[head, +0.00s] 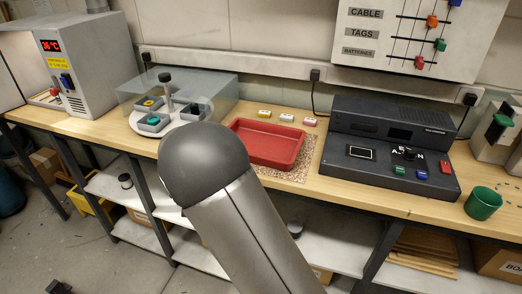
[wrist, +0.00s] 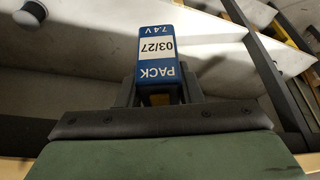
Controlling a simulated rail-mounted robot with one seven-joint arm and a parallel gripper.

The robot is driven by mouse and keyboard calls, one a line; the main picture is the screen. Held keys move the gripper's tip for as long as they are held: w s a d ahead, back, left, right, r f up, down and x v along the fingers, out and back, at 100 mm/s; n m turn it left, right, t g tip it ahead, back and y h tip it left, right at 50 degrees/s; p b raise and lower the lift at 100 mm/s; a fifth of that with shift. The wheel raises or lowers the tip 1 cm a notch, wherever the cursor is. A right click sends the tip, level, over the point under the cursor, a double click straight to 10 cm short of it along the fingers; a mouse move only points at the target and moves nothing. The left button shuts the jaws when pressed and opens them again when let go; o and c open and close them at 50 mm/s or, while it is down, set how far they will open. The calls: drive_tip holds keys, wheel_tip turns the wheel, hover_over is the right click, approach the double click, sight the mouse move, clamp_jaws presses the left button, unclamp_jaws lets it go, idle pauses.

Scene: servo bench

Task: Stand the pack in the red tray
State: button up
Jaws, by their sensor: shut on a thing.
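The pack (wrist: 160,48) is a small blue block with a white label reading "PACK 03/27 7.4 V", upside down in the wrist view. My gripper (wrist: 158,92) is shut on its near end, with one dark finger on either side. The pack's far end sticks out beyond the fingers. Behind it the wrist view shows pale shelf surfaces and dark frame bars. The red tray (head: 268,143) lies on a speckled mat (head: 302,165) on the bench in the head view and looks empty. My arm hides the gripper and the pack in the head view.
A clear-covered turntable with grey bins (head: 155,122) stands left of the tray. A dark console (head: 390,145) stands right of it, and a green cup (head: 482,203) sits near the front edge. Several small coloured blocks (head: 287,117) lie behind the tray. Shelves (head: 320,248) run below the bench.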

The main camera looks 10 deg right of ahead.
wheel_tip(320, 180, up, 10)
drive_tip(key=w+a+p, duration=0.2)
drive_tip(key=a, duration=0.1)
drive_tip(key=w+d+r+m+h+p, duration=0.1)
drive_tip(key=w+d+r+m+p, duration=0.1)
drive_tip(key=d+r, duration=0.5)
drive_tip(key=w+d+r+m+h+p, duration=0.1)
drive_tip(key=w+d+r+m+p, duration=0.15)
drive_tip(key=r, duration=0.85)
drive_tip(key=p, duration=0.2)
hover_over(264, 142)
drive_tip(key=s+a, duration=0.2)
drive_tip(key=shift+g, duration=0.3)
wheel_tip(264, 142, down, 8)
drive_tip(key=shift+a+r, duration=0.15)
drive_tip(key=shift+r, duration=0.05)
drive_tip(key=shift+d+f, duration=0.3)
drive_tip(key=shift+f, duration=0.1)
drive_tip(key=shift+w+d+f+p, duration=0.1)
drive_tip(key=shift+d+f+p, duration=0.1)
drive_tip(key=shift+f, duration=0.75)
drive_tip(key=shift+d+f+p, duration=0.1)
drive_tip(key=shift+f+p, duration=0.05)
drive_tip(key=shift+f, duration=0.75)
